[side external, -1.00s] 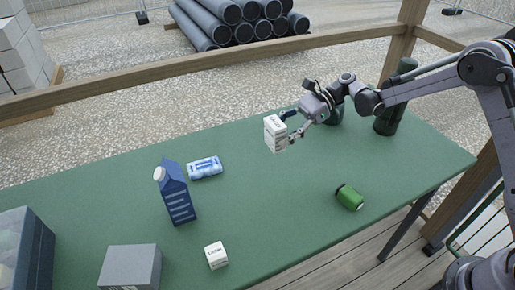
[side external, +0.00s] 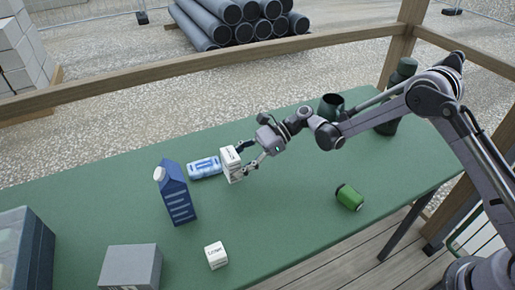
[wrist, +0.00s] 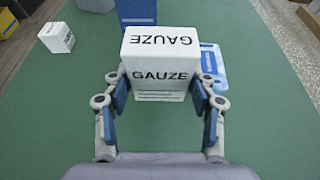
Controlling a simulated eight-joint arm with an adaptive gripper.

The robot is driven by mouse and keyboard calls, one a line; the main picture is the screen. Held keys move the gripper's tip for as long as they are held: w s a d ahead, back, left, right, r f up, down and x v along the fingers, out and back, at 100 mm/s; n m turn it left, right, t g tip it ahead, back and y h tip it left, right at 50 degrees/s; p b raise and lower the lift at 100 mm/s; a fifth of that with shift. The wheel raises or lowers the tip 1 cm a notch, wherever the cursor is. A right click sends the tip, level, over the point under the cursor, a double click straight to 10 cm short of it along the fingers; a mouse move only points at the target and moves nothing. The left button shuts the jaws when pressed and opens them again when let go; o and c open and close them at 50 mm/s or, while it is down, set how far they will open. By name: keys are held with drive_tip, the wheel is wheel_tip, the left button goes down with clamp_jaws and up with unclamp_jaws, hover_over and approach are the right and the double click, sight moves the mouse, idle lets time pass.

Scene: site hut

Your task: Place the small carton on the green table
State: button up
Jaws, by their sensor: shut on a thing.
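A small white carton marked GAUZE (side external: 229,161) is upright between the fingers of my gripper (side external: 246,160), which is shut on it. In the wrist view the gauze carton (wrist: 158,58) sits between both blue-padded fingers of my gripper (wrist: 160,92). It is over the middle of the green table (side external: 285,205), low and close to the surface. I cannot tell whether its base touches the table.
A blue-and-white pack (side external: 203,168) lies just left of the carton. A blue drink carton (side external: 175,192), a small white box (side external: 216,255), a grey box (side external: 130,266) and a green can (side external: 349,197) stand apart. A dark mug (side external: 331,106) is at the back. Table right of centre is clear.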

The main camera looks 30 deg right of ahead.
drive_tip(key=shift+f, duration=1.65)
drive_tip(key=shift+f, duration=0.15)
drive_tip(key=o, duration=1.1)
